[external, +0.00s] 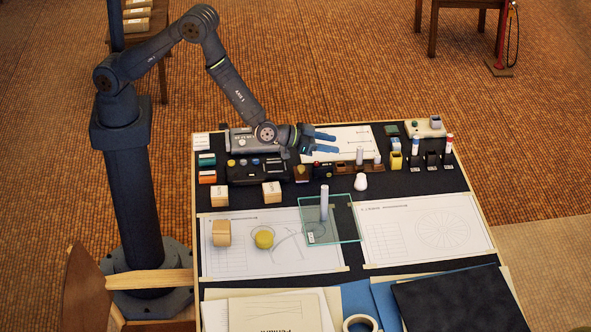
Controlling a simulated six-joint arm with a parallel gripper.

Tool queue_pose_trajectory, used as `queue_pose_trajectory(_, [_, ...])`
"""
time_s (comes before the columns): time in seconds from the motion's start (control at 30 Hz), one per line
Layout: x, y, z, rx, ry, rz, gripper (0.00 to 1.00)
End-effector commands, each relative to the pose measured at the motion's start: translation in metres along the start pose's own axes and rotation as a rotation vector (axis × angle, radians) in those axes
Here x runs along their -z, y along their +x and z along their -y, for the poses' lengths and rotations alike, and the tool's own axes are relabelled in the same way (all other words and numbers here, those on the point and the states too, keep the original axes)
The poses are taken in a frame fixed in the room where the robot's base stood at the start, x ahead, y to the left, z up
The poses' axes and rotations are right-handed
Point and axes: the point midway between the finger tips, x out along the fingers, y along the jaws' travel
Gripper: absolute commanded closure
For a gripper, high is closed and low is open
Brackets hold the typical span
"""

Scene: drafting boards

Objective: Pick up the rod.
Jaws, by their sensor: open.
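A slim pale grey rod (324,203) stands upright in the middle of the drafting board, on or just behind a clear greenish glass plate (345,238); I cannot tell which. My gripper (326,143) has blue fingers that point right, above the back part of the board. It is open, with nothing visible between the fingers. It is behind the rod and apart from it.
A yellow round piece (264,238) and a wooden block (221,232) stand left of the rod. A white rounded piece (360,182) stands behind it. Small holders and boxes crowd the back of the board. The right-hand drawing sheet (405,240) is clear.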

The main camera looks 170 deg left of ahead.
Motion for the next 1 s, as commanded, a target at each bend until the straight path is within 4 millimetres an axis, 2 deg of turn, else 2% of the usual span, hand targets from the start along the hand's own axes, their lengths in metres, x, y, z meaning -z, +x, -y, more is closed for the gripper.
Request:
queue_pose_trajectory(0.1, [-0.001, 0.025, 0.001, 0.002, 0.0, 0.0, 0.56])
queue_pose_trajectory(0.2, [-0.001, 0.04, 0.0, 0.001, 0.0, 0.0, 0.56])
queue_pose_trajectory(0.47, [0.0, 0.057, 0.001, 0.0, 0.001, 0.001, 0.56])
queue_pose_trajectory(0.8, [0.002, 0.099, 0.002, 0.001, -0.001, 0.0, 0.56])
queue_pose_trajectory(1.0, [0.002, 0.106, 0.002, 0.0, 0.001, 0.001, 0.56])
